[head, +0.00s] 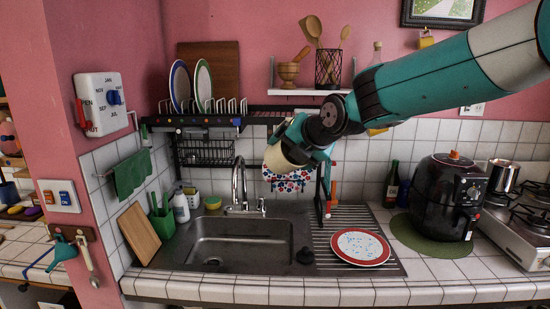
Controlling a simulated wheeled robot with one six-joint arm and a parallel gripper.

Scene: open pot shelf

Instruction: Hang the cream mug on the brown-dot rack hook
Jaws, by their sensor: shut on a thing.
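My gripper (298,147) is shut on the cream mug (281,158) and holds it in the air right of the faucet, in front of the rack's right part. The gripper covers part of the mug, and I cannot make out its handle. The black rack (215,121) spans above the sink, with small coloured dots along its front edge. The dots and hooks are too small for me to tell which is brown. The mug appears apart from the rack's front edge, though its depth is hard to judge.
Plates (203,84) stand upright on the rack's top left. A wire basket (205,153) hangs below it. A tall faucet (239,182) rises close to the mug's left. A red-rimmed plate (360,261) lies on the drainboard.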

